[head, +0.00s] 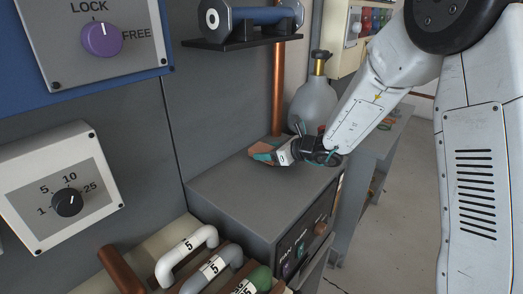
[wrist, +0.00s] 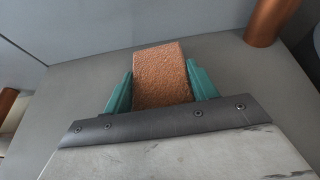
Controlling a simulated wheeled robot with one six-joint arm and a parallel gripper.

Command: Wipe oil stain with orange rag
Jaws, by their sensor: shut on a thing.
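The orange rag (wrist: 161,75) is a rough, folded block between the two teal fingers of my gripper (wrist: 161,88) in the wrist view. My gripper is shut on it. In the head view my gripper (head: 262,155) is low over the far part of the grey cabinet top (head: 235,190), and the orange rag (head: 261,148) shows at its tip. I cannot tell whether the rag touches the surface. I see no oil stain in either view; my gripper and the rag hide part of the cabinet top.
A copper pipe (head: 278,90) rises behind the cabinet top, and a grey bottle (head: 314,106) stands near it. A shelf with a blue cylinder (head: 255,17) is above. Numbered handles (head: 187,254) stand at the front left. The near cabinet top is clear.

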